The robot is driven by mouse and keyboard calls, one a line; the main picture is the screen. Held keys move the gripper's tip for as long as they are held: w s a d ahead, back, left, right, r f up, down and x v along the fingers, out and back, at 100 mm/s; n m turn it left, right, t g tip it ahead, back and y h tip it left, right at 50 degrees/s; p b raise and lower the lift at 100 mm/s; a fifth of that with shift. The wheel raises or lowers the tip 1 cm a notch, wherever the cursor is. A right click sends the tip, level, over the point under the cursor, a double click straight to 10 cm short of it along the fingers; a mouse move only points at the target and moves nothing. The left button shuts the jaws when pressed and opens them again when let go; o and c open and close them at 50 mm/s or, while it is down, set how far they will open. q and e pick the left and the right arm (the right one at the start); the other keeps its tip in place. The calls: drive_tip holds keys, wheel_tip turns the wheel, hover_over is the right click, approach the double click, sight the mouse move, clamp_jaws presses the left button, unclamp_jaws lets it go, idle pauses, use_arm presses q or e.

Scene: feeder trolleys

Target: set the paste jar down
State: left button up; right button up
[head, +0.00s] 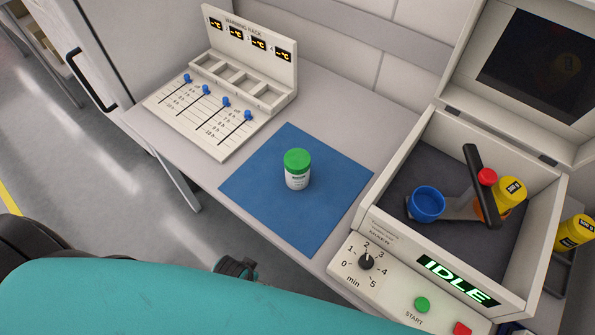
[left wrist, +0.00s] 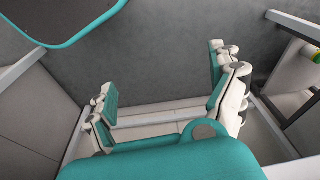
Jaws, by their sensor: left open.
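The paste jar (head: 297,170) is a white jar with a green lid. It stands upright on the blue mat (head: 260,205) in the middle of the bench in the head view, with no gripper touching it. My left gripper (left wrist: 168,95) shows in the left wrist view with its two fingers wide apart and nothing between them. The jar does not show in the left wrist view. In the head view a teal part of my body covers the lower left, and no gripper fingers are visible there. My right gripper is not in view.
A warming rack (head: 240,85) with blue sliders stands left of the mat. A mixer (head: 435,125) with its lid open and an IDLE display stands to the right, holding a blue cup (head: 427,204) and a yellow jar (head: 510,193). Another yellow jar (head: 574,232) is at the far right.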

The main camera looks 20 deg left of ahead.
use_arm(q)
drive_tip(key=w+d+r+t, duration=0.1)
drive_tip(key=w+r, duration=0.1)
drive_tip(key=r, duration=0.8)
drive_tip(key=w+d+r, duration=0.1)
drive_tip(key=w+r, duration=0.1)
drive_tip(key=r, duration=0.8)
drive_tip(key=w+d+r+m+g+h, duration=0.1)
drive_tip(key=w+d+r+m+h, duration=0.3)
drive_tip(key=w+d+r, duration=0.6)
wheel_tip(320, 180, up, 12)
drive_tip(key=m+g+y, duration=0.2)
drive_tip(key=m+y, duration=0.1)
drive_tip(key=y, duration=0.1)
hover_over(298, 158)
wheel_tip(298, 158, down, 12)
drive_tip(key=shift+d+r+p, duration=0.15)
drive_tip(key=shift+r+p, duration=0.1)
drive_tip(key=shift+p, duration=0.15)
wheel_tip(298, 158, down, 4)
drive_tip(key=shift+f+p, duration=0.15)
drive_tip(key=shift+p, duration=0.45)
drive_tip(key=shift+f, duration=0.45)
drive_tip(key=c, duration=1.8)
